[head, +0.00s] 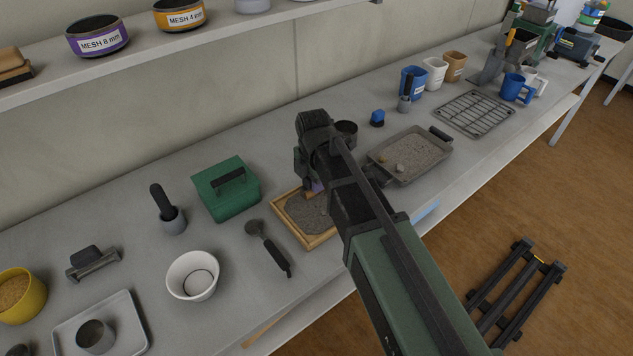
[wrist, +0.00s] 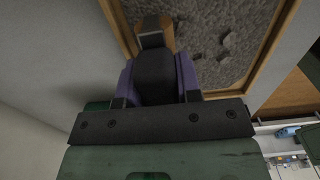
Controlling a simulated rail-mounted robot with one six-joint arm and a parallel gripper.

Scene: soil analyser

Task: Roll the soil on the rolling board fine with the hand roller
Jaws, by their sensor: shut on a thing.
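The rolling board (head: 290,230) is a shallow wooden tray on the bench. Its dark grey soil (head: 303,212) is spread over the floor, and in the wrist view the soil (wrist: 205,50) shows several lumps. My gripper (wrist: 157,82) has purple fingers shut on the black handle of the hand roller (wrist: 154,65). The roller's wooden part (wrist: 169,36) shows beyond the handle, over the board's edge and soil side. I cannot tell whether it touches the soil. In the head view my arm hides the board's right part and most of the roller.
A green box (head: 226,190), a black-handled tool (head: 268,248) and a white bowl (head: 193,276) stand left of the board. A grey tray with soil and lumps (head: 410,155) stands to the right. A wire rack (head: 474,113) lies farther right. A shelf (head: 215,25) runs above the bench.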

